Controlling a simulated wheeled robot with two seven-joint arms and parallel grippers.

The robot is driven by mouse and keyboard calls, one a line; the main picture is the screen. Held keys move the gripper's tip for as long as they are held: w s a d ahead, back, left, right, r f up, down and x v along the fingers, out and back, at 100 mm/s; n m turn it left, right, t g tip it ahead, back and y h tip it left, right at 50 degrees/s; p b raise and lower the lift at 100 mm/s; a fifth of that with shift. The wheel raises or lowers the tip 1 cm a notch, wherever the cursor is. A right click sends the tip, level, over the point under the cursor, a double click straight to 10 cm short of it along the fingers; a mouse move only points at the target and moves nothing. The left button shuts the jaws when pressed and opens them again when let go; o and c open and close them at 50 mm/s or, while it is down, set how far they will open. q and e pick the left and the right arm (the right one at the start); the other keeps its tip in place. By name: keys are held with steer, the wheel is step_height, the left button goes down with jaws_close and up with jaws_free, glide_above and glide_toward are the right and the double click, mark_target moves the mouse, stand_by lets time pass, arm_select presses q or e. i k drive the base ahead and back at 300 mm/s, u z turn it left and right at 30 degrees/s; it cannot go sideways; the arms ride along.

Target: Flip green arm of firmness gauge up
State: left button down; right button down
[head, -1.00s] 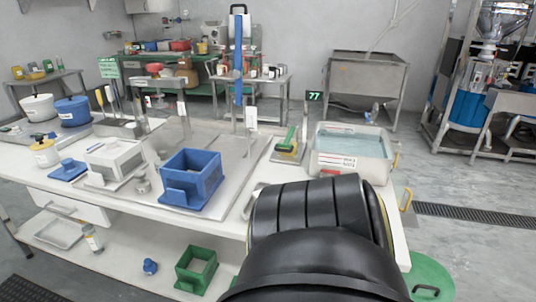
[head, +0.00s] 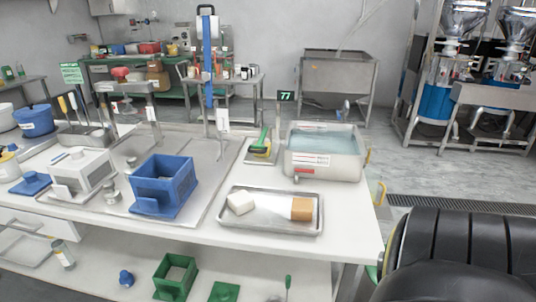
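A small device with a green arm (head: 260,141), which looks like the firmness gauge, stands toward the back of the white table, left of the water basin. Its green arm slants upward to the right above a grey base plate (head: 251,158) with a yellow part under it. A small dark display reading 77 (head: 286,96) stands on a post just behind and to the right. The device is too small to tell how the arm is hinged. Neither of my grippers is in view. A black, ribbed part of my arm fills the lower right corner.
A metal tray (head: 270,224) with a white block (head: 240,203) and a tan-ended roll (head: 301,209) lies in front of the gauge. A basin of water (head: 324,165) is to its right. A blue box (head: 162,185) stands left.

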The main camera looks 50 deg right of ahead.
mark_target(260, 145)
steer(key=i, duration=1.1)
steer(key=z, duration=1.6)
